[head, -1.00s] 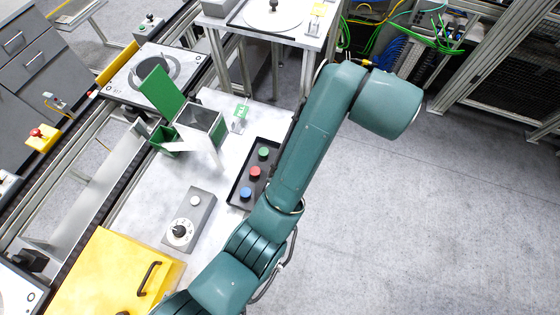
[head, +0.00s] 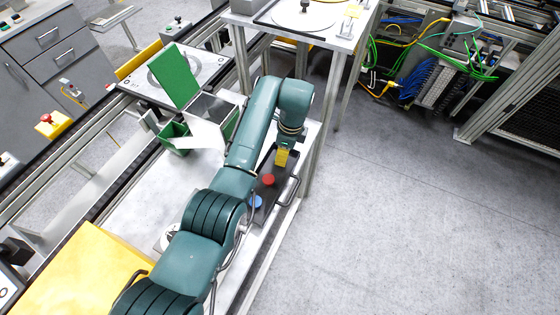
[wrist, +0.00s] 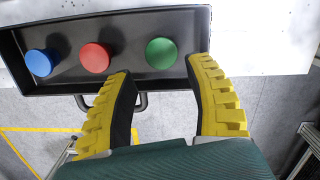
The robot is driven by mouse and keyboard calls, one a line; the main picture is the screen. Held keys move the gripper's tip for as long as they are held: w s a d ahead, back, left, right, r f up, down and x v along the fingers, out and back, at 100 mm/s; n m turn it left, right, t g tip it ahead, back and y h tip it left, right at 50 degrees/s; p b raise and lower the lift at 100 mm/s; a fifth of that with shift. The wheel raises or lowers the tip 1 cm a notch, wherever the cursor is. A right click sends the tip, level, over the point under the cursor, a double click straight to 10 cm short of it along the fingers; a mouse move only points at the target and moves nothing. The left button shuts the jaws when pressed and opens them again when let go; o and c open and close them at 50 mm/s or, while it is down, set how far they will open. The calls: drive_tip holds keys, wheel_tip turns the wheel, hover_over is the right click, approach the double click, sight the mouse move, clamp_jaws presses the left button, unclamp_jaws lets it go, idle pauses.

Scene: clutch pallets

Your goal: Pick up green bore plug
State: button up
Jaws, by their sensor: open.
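The green bore plug (wrist: 161,53) stands in a black tray (wrist: 130,20) at the right end of a row in the wrist view. My gripper (wrist: 158,68) is open, with its yellow-backed fingers pointing toward the tray. The green plug shows just beyond and between the fingertips, and nothing is held. In the head view my gripper (head: 281,157) hangs over the far end of the tray (head: 264,207). The green plug is hidden there behind my arm and gripper.
A red plug (head: 268,180) and a blue plug (head: 255,201) stand in the same tray. A yellow panel (head: 75,270) lies at the front left. Open floor is to the right.

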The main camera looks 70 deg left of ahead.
drive_tip(key=f, duration=0.3)
drive_tip(key=a+f, duration=0.1)
drive_tip(key=f, duration=0.1)
drive_tip(key=shift+s+f+b, duration=0.25)
drive_tip(key=shift+s+b, duration=0.15)
drive_tip(key=shift+c, duration=0.4)
drive_tip(key=c, duration=0.8)
